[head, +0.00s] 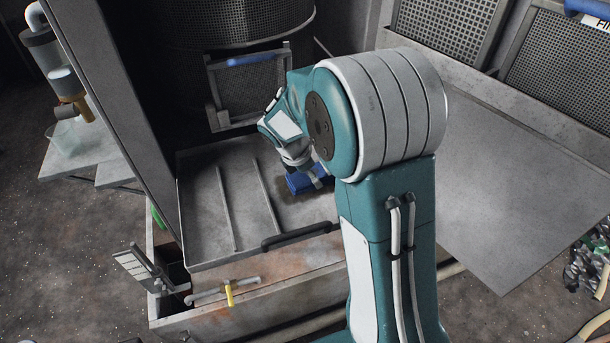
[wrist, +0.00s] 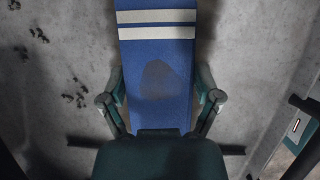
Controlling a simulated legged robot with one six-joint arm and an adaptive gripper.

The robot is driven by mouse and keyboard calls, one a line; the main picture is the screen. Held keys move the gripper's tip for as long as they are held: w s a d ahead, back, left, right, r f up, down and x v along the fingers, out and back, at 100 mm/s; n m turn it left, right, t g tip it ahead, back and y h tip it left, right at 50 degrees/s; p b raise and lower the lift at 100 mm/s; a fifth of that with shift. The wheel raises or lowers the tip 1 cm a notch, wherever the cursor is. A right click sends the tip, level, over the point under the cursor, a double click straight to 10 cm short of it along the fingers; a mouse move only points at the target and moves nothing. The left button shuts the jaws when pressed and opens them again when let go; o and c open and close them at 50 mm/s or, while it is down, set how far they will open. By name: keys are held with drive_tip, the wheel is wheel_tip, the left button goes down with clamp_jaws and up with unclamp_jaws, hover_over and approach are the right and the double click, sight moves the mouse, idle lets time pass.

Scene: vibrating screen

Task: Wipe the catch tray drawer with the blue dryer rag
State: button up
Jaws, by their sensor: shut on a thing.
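The blue dryer rag (head: 309,179) is in my gripper, low over the right part of the catch tray drawer (head: 200,210). In the wrist view the rag (wrist: 155,55) is blue with two pale stripes and a dark damp-looking patch, and it lies between the two fingers of my gripper (wrist: 160,105). The drawer is a grey metal tray, pulled out, with two thin raised ribs and a dark front handle (head: 300,235). A dark smudge shows around the rag on the tray floor. My forearm hides the tray's right side. I cannot tell whether the rag presses on the floor.
A mesh drum (head: 225,20) and a framed hatch with a blue handle (head: 250,60) stand behind the tray. A dark upright panel (head: 110,100) borders the left. A rusty trough (head: 250,285) with a yellow-handled valve (head: 229,294) lies in front. A bare metal sheet (head: 520,190) is at right.

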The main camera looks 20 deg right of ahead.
drive_tip(key=shift+d, duration=2.4)
drive_tip(key=o, duration=0.7)
drive_tip(key=shift+r, duration=0.4)
drive_tip(key=c, duration=0.9)
